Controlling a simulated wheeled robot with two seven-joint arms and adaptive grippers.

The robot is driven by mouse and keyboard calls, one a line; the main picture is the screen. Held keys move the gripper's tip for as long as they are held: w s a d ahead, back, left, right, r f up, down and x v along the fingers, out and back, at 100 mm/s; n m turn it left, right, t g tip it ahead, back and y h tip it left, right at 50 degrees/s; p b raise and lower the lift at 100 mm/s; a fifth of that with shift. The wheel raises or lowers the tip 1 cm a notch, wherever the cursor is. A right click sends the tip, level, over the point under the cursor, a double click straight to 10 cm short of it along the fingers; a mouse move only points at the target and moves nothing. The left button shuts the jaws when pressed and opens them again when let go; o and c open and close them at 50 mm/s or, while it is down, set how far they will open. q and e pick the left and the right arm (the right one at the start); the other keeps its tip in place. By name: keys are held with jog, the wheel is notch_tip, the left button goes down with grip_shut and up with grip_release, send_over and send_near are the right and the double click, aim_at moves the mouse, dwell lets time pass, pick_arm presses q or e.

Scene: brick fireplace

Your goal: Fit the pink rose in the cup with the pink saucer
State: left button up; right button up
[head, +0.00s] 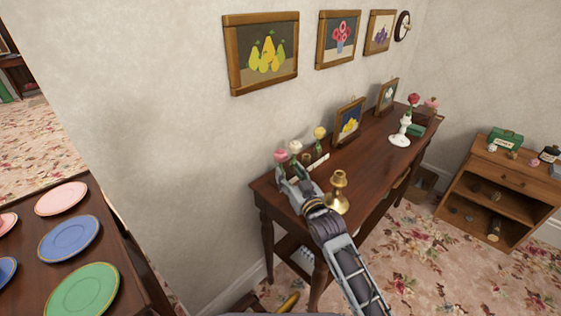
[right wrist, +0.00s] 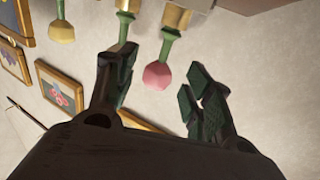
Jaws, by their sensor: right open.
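The pink rose (head: 281,156) stands at the near left end of the dark wooden table, beside a white and a yellow rose. My right gripper (head: 289,178) is open at that corner, just below the pink rose. In the right wrist view the pink rose (right wrist: 158,75) and its green stem show between the open fingers (right wrist: 160,64), and no grip on it shows. A pink saucer-like plate (head: 62,198) lies on the left table. No cup can be made out on it. Another pink piece (head: 6,222) is cut off at the left edge. My left gripper is not in view.
A brass candlestick (head: 338,180) stands close to my right gripper. Framed pictures and a white vase (head: 400,138) stand farther along the dark table (head: 365,155). Blue (head: 68,239) and green (head: 84,292) plates lie on the left table. The wall is close behind the roses.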

aim_at(281, 163)
jog(key=shift+x, duration=0.75)
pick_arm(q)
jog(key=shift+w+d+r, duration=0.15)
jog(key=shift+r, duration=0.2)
pick_arm(e)
jog(key=shift+w+a, duration=0.1)
jog(key=shift+w, duration=0.2)
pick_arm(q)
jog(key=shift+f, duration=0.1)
pick_arm(e)
jog(key=shift+w+a, duration=0.2)
jog(key=shift+w, duration=0.15)
jog(key=shift+w+a+r, duration=0.1)
jog(key=shift+w+a, duration=0.1)
jog(key=shift+w, duration=0.1)
jog(key=shift+b+x, duration=0.45)
jog(key=shift+x, duration=0.65)
jog(key=shift+w+a, duration=0.25)
jog(key=shift+w, duration=0.25)
jog(key=shift+w+a, duration=0.1)
jog(key=shift+w, duration=0.05)
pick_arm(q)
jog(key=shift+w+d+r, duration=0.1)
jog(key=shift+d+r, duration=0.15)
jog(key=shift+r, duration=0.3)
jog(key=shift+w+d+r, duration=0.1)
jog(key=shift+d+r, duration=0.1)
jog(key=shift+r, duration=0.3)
